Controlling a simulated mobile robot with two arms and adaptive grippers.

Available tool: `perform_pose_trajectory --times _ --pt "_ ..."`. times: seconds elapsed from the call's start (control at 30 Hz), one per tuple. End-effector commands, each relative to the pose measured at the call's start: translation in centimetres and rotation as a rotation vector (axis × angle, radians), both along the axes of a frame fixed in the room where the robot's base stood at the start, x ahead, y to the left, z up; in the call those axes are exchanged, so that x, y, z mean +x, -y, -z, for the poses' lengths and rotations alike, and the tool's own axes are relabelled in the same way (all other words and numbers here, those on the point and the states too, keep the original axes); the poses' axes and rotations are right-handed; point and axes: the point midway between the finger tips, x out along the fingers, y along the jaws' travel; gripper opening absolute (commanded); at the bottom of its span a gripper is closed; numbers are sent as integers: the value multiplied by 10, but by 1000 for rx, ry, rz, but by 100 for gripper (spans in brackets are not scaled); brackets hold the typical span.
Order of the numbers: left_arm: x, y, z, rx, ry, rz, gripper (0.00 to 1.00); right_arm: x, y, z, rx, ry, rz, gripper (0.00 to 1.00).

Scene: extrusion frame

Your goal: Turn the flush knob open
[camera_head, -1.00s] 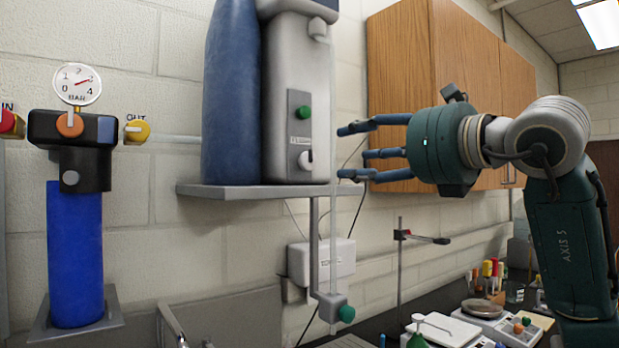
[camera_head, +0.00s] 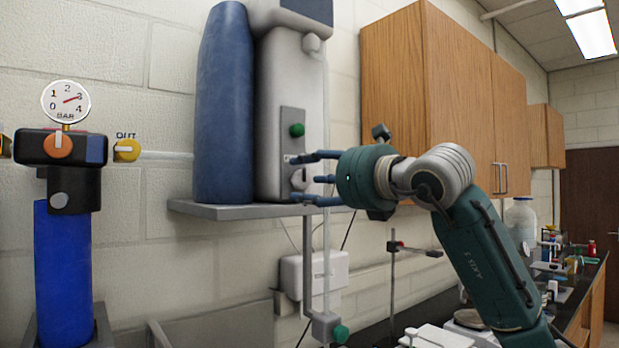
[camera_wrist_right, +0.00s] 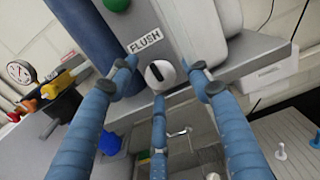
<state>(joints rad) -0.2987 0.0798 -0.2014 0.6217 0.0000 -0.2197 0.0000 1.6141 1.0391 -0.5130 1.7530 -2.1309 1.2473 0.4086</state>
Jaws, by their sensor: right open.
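The flush knob (camera_head: 298,179) is a round white knob low on the front panel of a grey-white wall unit (camera_head: 291,85). In the right wrist view the knob (camera_wrist_right: 160,75) carries a dark slot-like mark and sits under a "FLUSH" label (camera_wrist_right: 145,41). My right gripper (camera_head: 312,178) is open, with its blue fingers reaching toward the panel. In the right wrist view its three fingertips are spread around the knob, two at the sides and one below; I cannot tell whether any touches it. My left gripper is not in view.
A green button (camera_head: 297,130) sits above the knob. A blue cylinder (camera_head: 223,105) stands beside the unit on a grey shelf (camera_head: 235,211). A gauge (camera_head: 66,102) and blue filter (camera_head: 63,270) are at left. Wooden cabinets (camera_head: 430,100) hang at right, behind my arm.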

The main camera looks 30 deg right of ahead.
Motion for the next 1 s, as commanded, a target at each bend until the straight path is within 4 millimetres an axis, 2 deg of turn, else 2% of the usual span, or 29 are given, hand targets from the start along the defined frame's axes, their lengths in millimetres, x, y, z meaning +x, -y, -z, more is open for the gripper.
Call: perform_pose_trajectory --times 0.1,0.13,0.33,0.67,1.0 --pt "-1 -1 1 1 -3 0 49 0 0 1 0 -1 0 49" --pt "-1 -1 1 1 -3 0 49 0 0 1 0 -1 0 45" --pt "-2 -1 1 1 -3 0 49 0 0 1 0 -1 -1 5" --pt "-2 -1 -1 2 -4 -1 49 0 0 1 -35 0 -1 4" --pt "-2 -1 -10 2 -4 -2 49 0 0 0 -252 16 -1 4"
